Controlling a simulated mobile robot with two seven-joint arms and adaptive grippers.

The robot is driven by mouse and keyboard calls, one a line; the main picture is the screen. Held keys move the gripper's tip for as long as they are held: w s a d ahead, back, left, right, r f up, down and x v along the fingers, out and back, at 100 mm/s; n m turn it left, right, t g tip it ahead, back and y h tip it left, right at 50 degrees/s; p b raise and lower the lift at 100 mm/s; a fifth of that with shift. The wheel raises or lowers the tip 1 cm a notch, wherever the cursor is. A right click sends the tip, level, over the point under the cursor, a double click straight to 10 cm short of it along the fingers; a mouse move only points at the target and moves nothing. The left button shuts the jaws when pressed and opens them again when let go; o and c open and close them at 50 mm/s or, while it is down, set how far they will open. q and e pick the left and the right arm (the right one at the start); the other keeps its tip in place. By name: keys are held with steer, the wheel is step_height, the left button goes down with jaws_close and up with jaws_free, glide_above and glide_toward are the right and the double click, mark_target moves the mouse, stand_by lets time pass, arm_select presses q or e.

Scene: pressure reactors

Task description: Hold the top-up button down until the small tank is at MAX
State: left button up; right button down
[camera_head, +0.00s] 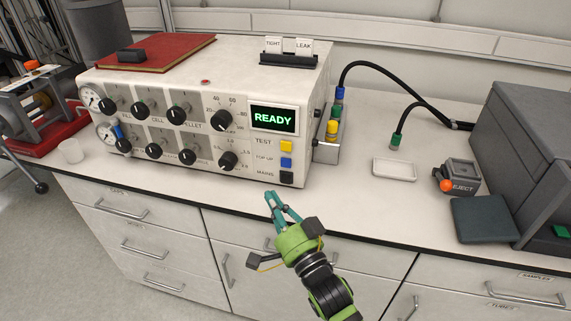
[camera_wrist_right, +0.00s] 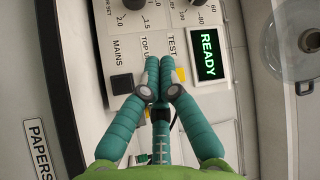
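The grey-white control box stands on the bench with a green READY display (camera_head: 273,118). Below it sit the yellow TEST button (camera_head: 287,146), the blue TOP UP button (camera_head: 286,162) and the black MAINS button (camera_head: 287,177). My right gripper (camera_head: 273,196) is in front of the bench's front edge, below the buttons, with its teal fingers pointing toward the box. In the right wrist view, its fingertips (camera_wrist_right: 159,68) are together with nothing seen between them, and they cover the TOP UP button. I cannot pick out the small tank or its MAX mark. My left gripper is not in view.
A red book (camera_head: 165,53) lies on the box. To the right are black hoses, a white tray (camera_head: 394,168), a grey EJECT device (camera_head: 462,172), a dark pad (camera_head: 482,219) and a large grey unit (camera_head: 525,140).

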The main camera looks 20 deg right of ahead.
mark_target(286, 163)
steer(key=w+d, duration=0.1)
steer(key=w, duration=0.1)
steer(key=w+d+b, duration=0.1)
steer(key=w+d, duration=0.1)
steer(key=w, duration=0.1)
steer(key=shift+w+d, duration=0.35)
steer(key=shift+d, duration=0.05)
steer(key=shift+w+d, duration=0.4)
steer(key=shift+w, duration=0.1)
stand_by(0.8)
steer(key=shift+w+d, duration=0.25)
steer(key=shift+w, duration=0.1)
steer(key=shift+w+d, duration=0.2)
steer(key=shift+w, duration=0.15)
stand_by(2.0)
steer(key=shift+s+a, duration=0.1)
steer(key=shift+s+a+p, duration=0.35)
steer(key=shift+s, duration=0.25)
